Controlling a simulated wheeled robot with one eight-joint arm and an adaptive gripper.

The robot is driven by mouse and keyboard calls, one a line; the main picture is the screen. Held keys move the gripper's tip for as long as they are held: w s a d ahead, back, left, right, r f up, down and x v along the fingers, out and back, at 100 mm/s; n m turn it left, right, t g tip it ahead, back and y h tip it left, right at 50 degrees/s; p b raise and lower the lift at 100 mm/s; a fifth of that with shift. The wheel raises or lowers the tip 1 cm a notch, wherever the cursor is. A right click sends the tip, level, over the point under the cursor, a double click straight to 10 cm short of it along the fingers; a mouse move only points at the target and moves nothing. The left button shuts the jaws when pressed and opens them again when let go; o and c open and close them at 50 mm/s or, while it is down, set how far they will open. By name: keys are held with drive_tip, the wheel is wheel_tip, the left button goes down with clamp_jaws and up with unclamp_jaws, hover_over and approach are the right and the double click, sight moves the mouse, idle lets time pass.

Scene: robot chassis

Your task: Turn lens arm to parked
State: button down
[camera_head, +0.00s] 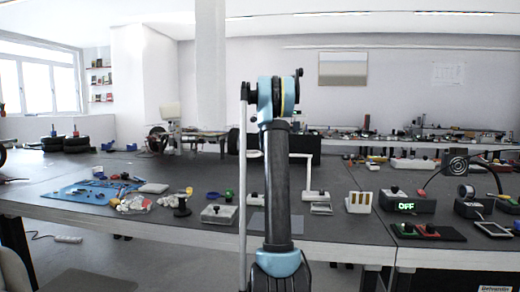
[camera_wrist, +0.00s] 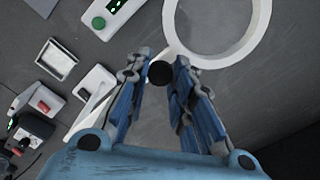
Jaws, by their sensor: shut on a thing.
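The lens arm shows in the wrist view as a white ring (camera_wrist: 205,61) around a clear round opening at the top right, with a black round knob (camera_wrist: 160,73) at its lower left. My gripper (camera_wrist: 160,76) has its two blue-and-grey fingers on either side of this knob and is shut on it. In the head view a thin white bent arm (camera_head: 308,172) rises behind my own arm. I cannot make out a parked mark.
A white box with a green button (camera_wrist: 113,7), a white frame (camera_wrist: 57,59) and a box with a red button (camera_wrist: 43,104) lie left in the wrist view. In the head view a blue mat (camera_head: 75,194) with small parts lies left, and an OFF display box (camera_head: 407,205) stands right.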

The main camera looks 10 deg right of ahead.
drive_tip(key=shift+w, duration=0.1)
idle(0.3)
drive_tip(key=c, duration=1.4)
unclamp_jaws()
wheel_tip(320, 180, up, 12)
